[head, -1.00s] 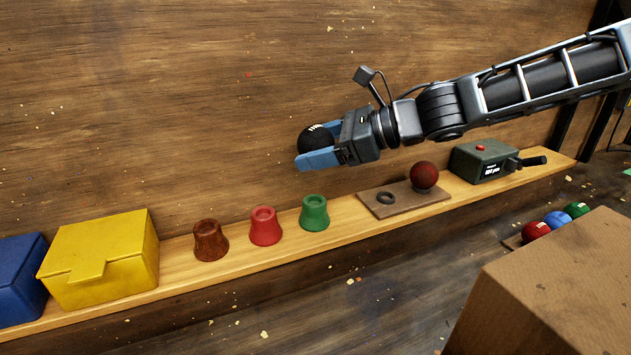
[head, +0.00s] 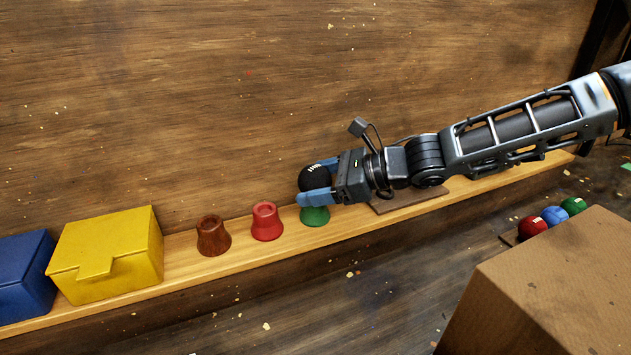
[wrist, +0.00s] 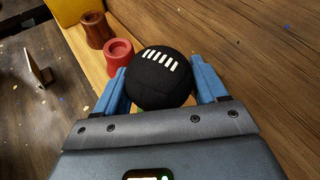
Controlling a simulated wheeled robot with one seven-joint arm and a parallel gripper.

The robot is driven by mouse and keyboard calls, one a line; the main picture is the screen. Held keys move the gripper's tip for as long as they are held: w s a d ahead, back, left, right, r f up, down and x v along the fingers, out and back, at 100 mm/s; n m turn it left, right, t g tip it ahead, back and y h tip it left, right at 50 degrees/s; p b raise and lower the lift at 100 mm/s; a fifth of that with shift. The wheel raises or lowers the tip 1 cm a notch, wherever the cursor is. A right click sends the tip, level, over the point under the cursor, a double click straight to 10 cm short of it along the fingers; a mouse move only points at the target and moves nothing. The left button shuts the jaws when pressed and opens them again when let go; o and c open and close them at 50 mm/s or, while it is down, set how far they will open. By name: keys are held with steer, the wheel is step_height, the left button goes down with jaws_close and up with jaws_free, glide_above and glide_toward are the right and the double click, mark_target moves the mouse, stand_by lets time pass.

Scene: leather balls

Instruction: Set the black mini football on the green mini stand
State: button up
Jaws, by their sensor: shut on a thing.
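The black mini football (head: 314,178), with white lace marks, is held between the blue fingers of my gripper (head: 317,190). It also shows in the wrist view (wrist: 160,78), with a finger on each side. My gripper is shut on it. The green mini stand (head: 315,216) is on the wooden shelf directly below the ball in the head view. Its top is hidden behind the fingers and ball, so I cannot tell whether the ball touches it.
A red stand (head: 266,221) and a brown stand (head: 213,236) are left of the green one on the shelf (head: 184,262). Further left are a yellow box (head: 110,250) and a blue box (head: 22,275). A cardboard box (head: 560,290) is at front right, near several coloured balls.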

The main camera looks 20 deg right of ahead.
steer(key=shift+f, duration=0.15)
steer(key=o, duration=0.8)
steer(key=shift+r, duration=0.25)
steer(key=b+v, duration=0.2)
steer(key=v, duration=1)
